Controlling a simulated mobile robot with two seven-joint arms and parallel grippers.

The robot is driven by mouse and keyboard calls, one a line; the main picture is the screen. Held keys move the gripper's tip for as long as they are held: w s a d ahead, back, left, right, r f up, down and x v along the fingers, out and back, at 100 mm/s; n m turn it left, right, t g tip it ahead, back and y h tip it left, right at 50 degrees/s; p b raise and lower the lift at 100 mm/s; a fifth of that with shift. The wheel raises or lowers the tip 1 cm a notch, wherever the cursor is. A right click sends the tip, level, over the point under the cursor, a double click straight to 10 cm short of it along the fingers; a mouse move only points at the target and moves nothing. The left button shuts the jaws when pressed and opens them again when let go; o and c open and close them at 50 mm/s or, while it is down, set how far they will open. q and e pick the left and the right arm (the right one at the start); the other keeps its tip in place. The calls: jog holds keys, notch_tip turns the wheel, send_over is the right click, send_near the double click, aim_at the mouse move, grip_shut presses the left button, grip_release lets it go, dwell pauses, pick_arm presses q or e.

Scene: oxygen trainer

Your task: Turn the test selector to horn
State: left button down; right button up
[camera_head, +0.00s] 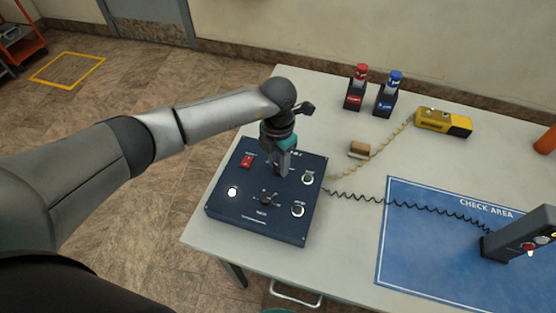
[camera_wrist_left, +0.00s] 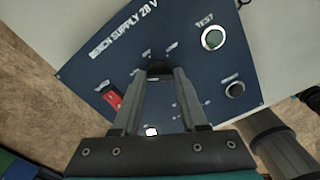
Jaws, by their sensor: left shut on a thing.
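The dark blue bench supply panel (camera_head: 235,208) lies on the near left of the table. My left gripper (camera_head: 281,172) points down over the panel's upper middle. In the left wrist view its fingers (camera_wrist_left: 157,74) are shut on a black knob (camera_wrist_left: 158,66) with small labels around it. A second dark knob (camera_head: 265,199) sits lower on the panel, with marks around it; its labels are too small to read. I cannot tell which knob is the test selector or where the held one points. My right gripper is out of view.
The panel also has a red switch (camera_head: 246,160), a white lit lamp (camera_head: 232,192) and two round buttons. A coiled black cord (camera_head: 400,202) runs to a grey handset (camera_head: 520,236) on the blue check area mat (camera_head: 420,265). A yellow device (camera_head: 443,122) lies behind.

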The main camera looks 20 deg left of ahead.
aim_at(278, 166)
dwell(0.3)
pick_arm(q)
jog(key=shift+c, duration=2.2)
grip_release()
notch_tip(278, 166, up, 15)
jog(key=shift+r+p, duration=0.15)
jog(key=shift+p, duration=0.3)
